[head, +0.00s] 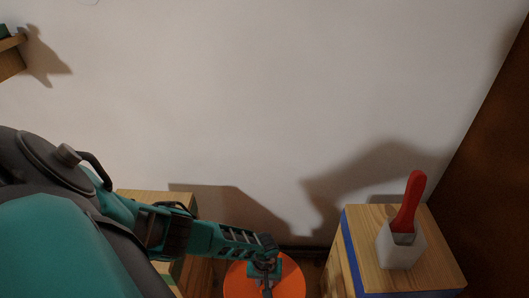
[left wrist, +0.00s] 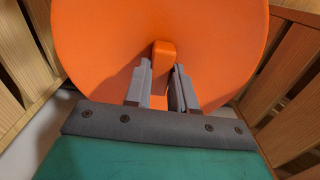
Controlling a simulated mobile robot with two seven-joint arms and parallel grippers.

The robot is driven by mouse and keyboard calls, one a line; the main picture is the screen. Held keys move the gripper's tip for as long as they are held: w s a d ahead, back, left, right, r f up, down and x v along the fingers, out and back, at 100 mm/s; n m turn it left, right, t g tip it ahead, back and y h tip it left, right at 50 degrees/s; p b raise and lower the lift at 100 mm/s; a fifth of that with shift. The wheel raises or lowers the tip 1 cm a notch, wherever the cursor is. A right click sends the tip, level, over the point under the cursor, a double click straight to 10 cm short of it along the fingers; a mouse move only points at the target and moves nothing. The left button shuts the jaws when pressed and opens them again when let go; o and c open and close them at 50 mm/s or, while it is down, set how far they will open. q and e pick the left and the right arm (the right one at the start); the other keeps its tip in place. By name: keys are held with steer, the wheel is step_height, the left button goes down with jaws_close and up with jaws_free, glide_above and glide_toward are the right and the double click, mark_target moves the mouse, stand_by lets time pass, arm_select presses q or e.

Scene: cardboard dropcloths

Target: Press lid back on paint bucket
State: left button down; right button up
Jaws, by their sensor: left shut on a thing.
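A round orange lid (head: 291,279) shows at the bottom edge of the head view and is partly cut off there. It also fills the upper part of the left wrist view (left wrist: 105,40), with a small orange block-like grip (left wrist: 162,50) standing up from its middle. My left gripper (head: 264,283) is over the lid. In the left wrist view its two grey fingers (left wrist: 163,72) are shut on the orange grip from both sides. No paint bucket can be made out below the lid, so I cannot tell whether the lid touches one. My right gripper is not in view.
A wooden stand (head: 431,277) with a blue edge is to the right, holding a white cup (head: 400,252) with a red-handled tool (head: 409,203). Another wooden stand (head: 135,195) is at left, partly behind my arm. A pale wall (head: 240,100) is behind.

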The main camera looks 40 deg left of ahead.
arm_select(q)
steer(key=c, duration=1.4)
jaws_free()
steer(key=o, duration=0.6)
steer(key=shift+c, duration=0.2)
steer(key=shift+o, duration=0.2)
steer(key=o, duration=0.4)
steer(key=shift+r, duration=0.1)
